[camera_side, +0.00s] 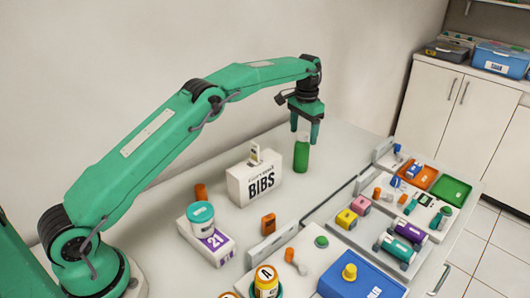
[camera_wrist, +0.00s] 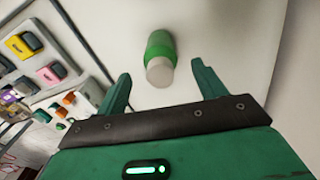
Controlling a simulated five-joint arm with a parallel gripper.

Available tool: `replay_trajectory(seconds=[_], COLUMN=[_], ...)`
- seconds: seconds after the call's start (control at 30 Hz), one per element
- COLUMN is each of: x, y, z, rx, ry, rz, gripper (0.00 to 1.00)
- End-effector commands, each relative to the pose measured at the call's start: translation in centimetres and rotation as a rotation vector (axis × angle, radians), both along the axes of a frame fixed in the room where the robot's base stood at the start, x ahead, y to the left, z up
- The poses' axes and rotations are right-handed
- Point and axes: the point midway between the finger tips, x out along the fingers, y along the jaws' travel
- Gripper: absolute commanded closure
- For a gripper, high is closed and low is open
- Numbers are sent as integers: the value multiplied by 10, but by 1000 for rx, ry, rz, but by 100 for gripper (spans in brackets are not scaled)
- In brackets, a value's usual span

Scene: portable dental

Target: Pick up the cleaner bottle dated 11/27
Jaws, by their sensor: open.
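A green bottle with a pale cap (camera_side: 301,155) stands upright on the white table, near the back wall. No date on it is readable. It also shows in the wrist view (camera_wrist: 160,58), seen from above with its cap toward me, lying ahead of the space between my fingers. My gripper (camera_side: 304,132) is open and empty, its fingers pointing down over the bottle's top. In the wrist view the two fingers of my gripper (camera_wrist: 162,88) are spread wide. I cannot tell whether a finger touches the bottle.
A white BIBS box (camera_side: 253,184) stands left of the bottle. Trays with several small items, including a green tray (camera_side: 453,192), fill the right side. The table behind the bottle is clear.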

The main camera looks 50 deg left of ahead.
Motion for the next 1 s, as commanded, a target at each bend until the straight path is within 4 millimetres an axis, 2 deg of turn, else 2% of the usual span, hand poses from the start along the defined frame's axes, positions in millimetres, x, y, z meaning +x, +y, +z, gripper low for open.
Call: replay_trajectory(seconds=[0.43,1.0], x=[-1,-1], y=[0,0], z=[-45,-49], rx=[0,0], ry=[2,1], rz=[0,0], gripper=[30,30])
